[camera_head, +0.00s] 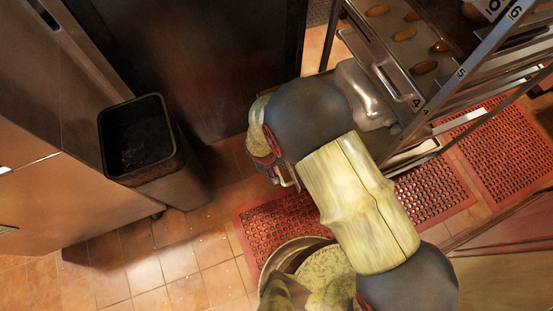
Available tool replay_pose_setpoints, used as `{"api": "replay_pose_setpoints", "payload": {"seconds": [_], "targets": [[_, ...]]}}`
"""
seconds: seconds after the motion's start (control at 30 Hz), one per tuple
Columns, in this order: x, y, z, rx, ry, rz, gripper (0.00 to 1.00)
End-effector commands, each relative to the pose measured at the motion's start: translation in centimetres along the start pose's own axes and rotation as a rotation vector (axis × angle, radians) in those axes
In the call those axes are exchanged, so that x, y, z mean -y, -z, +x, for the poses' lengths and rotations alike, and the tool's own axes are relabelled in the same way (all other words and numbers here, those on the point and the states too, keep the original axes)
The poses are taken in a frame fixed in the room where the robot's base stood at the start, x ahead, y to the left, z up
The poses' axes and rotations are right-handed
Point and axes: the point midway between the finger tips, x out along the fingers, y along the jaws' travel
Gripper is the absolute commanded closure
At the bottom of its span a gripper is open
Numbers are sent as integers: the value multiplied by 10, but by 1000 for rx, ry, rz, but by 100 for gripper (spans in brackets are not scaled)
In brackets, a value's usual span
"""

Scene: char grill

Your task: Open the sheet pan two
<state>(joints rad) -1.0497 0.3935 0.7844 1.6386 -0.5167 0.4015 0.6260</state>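A metal sheet-pan rack (442,94) stands at the upper right, with the numbers 4, 5 and 6 readable on its post. An upper pan (385,47) holds several brown oval food pieces. No number 2 is readable, so I cannot tell which pan is sheet pan two; the lower levels are largely hidden by the rack and my arm. My arm reaches up from the bottom right to the front left of the rack. What seems to be part of my gripper (286,178) shows under the arm's far joint, left of the rack. Its fingertips are mostly hidden.
A shiny rounded metal piece (359,92) is at the rack's left side, close to my arm. A dark open bin (150,176) stands at the left beside steel cabinets (45,115). Red perforated mats (432,190) lie on the tiles. Tiled floor (195,262) is clear at lower left.

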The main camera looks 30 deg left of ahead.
Motion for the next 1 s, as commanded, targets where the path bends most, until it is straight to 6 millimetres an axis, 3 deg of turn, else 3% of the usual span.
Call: {"api": "replay_pose_setpoints", "payload": {"seconds": [0.23, 0.37, 0.8, 1.0], "targets": [[0, 0, -2, -1, 0, 0, 70], [0, 1, -12, -2, -1, -1, 70], [0, 1, -95, -4, 1, 0, 70], [0, 0, -116, 0, 0, 0, 70]]}}
